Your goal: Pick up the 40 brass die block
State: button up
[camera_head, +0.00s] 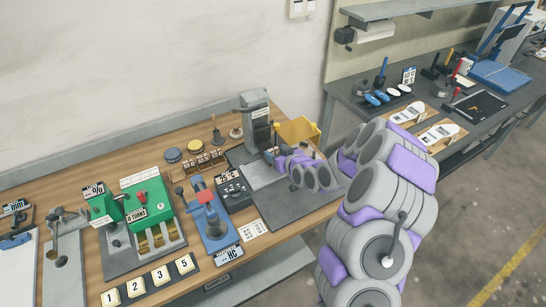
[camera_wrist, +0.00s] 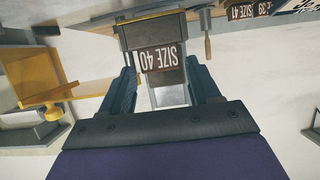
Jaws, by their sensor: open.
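A dark block face marked "SIZE 40" (camera_wrist: 161,57) shows upside down in the wrist view, just ahead of my gripper (camera_wrist: 167,84). The gripper's two dark fingers are apart, one on each side below the marked face, and I cannot tell whether either touches it. In the head view my gripper (camera_head: 283,160) is at the foot of the grey press (camera_head: 257,121) on the workbench. The block is mostly hidden by the gripper there. Other blocks, marked "SIZE 41" (camera_wrist: 240,12) and 39, show at the upper right of the wrist view.
The green machine (camera_head: 148,205) and blue tool (camera_head: 210,222) crowd the bench's left. The grey plate (camera_head: 300,203) in front has bare room.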

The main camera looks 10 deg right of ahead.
jog(key=shift+x, duration=0.9)
jog(key=shift+c, duration=0.4)
jog(key=c, duration=1)
jog(key=shift+o, duration=0.2)
jog(key=shift+r, duration=0.1)
